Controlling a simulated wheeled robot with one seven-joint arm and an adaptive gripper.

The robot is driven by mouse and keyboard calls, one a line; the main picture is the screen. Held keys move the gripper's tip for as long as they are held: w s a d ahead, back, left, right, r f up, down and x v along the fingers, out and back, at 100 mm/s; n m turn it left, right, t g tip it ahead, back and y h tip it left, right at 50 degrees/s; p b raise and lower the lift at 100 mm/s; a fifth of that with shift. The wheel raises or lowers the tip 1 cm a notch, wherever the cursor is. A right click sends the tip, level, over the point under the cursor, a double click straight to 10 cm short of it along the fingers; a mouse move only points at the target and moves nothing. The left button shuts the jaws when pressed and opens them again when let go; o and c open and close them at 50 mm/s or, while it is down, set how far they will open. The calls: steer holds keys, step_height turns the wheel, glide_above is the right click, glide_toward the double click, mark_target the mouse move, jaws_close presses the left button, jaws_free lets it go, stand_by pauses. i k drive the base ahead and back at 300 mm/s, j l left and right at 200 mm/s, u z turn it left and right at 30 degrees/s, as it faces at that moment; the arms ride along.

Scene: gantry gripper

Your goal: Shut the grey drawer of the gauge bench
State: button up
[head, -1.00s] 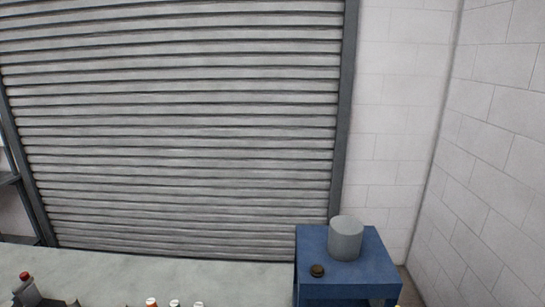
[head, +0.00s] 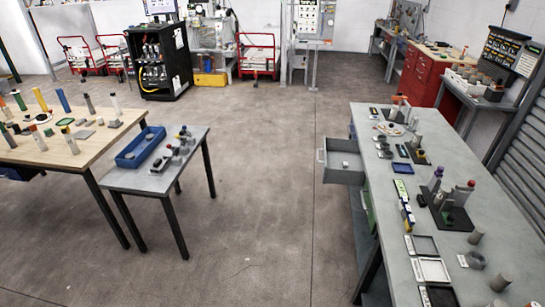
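The grey drawer (head: 343,173) juts out to the left from under a long grey-topped bench (head: 398,228) on the right of the head view. The drawer stands open, with its handle (head: 320,156) on the left end facing the aisle. A small light object lies inside it. The bench top carries small parts, bottles and trays. My gripper and arm are not in view.
A wooden table (head: 75,152) and a small grey table (head: 160,181) with a blue tray (head: 140,147) stand at the left. The concrete floor (head: 265,190) between them and the bench is clear. Red carts and a black cabinet (head: 160,58) stand at the back.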

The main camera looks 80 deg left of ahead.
mark_target(335, 151)
steer(key=j+u, duration=0.6)
steer(key=u, duration=0.25)
steer(key=j+u, duration=0.55)
steer(key=u, duration=0.25)
steer(key=i+j+u, duration=0.1)
steer(key=j, duration=0.3)
steer(key=i+j, duration=0.35)
steer(key=i+j+u, duration=0.15)
steer(key=j, duration=0.25)
steer(key=i+j, duration=0.1)
steer(key=i, duration=0.45)
steer(key=i+j, duration=0.1)
steer(key=i, duration=0.45)
steer(key=i+j+z, duration=0.1)
steer(key=i, duration=0.4)
steer(key=i+j, duration=0.2)
steer(key=i, duration=0.35)
